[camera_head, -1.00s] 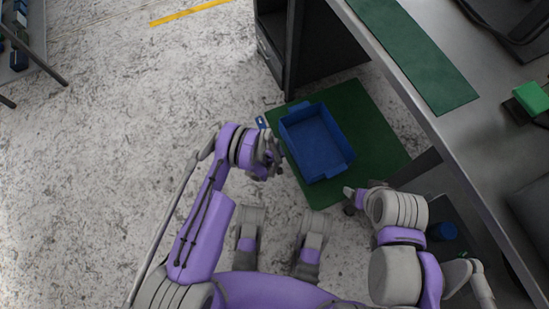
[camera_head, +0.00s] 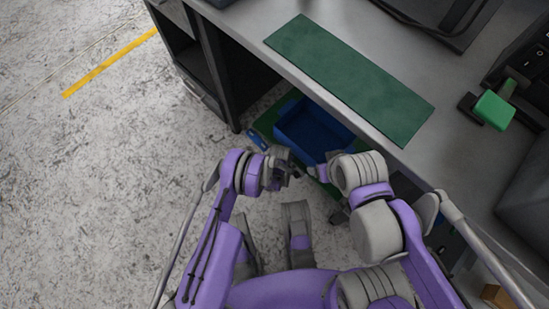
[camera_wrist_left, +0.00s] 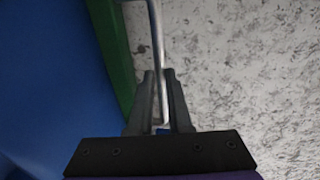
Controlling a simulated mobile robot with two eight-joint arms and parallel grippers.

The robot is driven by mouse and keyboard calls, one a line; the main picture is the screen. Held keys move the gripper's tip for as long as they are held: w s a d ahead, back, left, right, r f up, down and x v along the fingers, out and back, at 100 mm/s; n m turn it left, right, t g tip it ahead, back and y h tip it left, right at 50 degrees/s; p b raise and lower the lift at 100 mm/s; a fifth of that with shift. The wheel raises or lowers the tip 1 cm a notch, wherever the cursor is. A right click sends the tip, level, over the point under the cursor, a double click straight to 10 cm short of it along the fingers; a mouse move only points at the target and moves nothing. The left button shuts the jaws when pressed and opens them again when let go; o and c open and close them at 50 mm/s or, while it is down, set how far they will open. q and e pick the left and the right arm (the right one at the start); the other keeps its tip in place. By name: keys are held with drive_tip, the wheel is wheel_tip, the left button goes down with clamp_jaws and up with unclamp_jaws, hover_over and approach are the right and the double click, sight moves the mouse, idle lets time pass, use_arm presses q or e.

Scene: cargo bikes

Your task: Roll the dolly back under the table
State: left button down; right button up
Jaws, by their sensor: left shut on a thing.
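The dolly is a flat green platform (camera_head: 267,121) on the floor, carrying a blue crate (camera_head: 289,108). In the head view it lies partly under the grey table (camera_head: 385,55), whose edge hides its far right side. My left gripper (camera_head: 290,168) is at the dolly's near edge. In the left wrist view its fingers (camera_wrist_left: 161,100) are closed around a thin metal handle (camera_wrist_left: 156,32) beside the green platform (camera_wrist_left: 115,52) and blue crate (camera_wrist_left: 45,75). My right gripper (camera_head: 318,173) is at the near right side of the dolly; its fingers are too small to read.
A dark cabinet (camera_head: 200,70) stands under the table's left end, close to the dolly. A green mat (camera_head: 350,80) and a green-topped object (camera_head: 493,110) lie on the table. The speckled floor (camera_head: 100,180) to the left is clear, with a yellow line (camera_head: 110,62).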

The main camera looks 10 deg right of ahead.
use_arm(q)
drive_tip(key=shift+w+d, duration=0.4)
drive_tip(key=shift+d, duration=0.15)
use_arm(e)
drive_tip(key=shift+w+a, duration=0.15)
drive_tip(key=shift+w, duration=0.2)
use_arm(q)
drive_tip(key=c, duration=0.8)
unclamp_jaws()
drive_tip(key=shift+d, duration=0.1)
drive_tip(key=shift+c, duration=0.2)
drive_tip(key=shift+r, duration=0.1)
wheel_tip(320, 180, up, 10)
drive_tip(key=s+a+p, duration=0.1)
drive_tip(key=p, duration=0.2)
drive_tip(key=shift+a+r, duration=0.25)
drive_tip(key=shift+a, duration=0.15)
use_arm(e)
drive_tip(key=shift+w+v, duration=0.25)
drive_tip(key=shift+v, duration=0.9)
use_arm(q)
drive_tip(key=shift+s, duration=0.1)
use_arm(e)
drive_tip(key=shift+r, duration=0.1)
use_arm(q)
drive_tip(key=shift+s, duration=0.1)
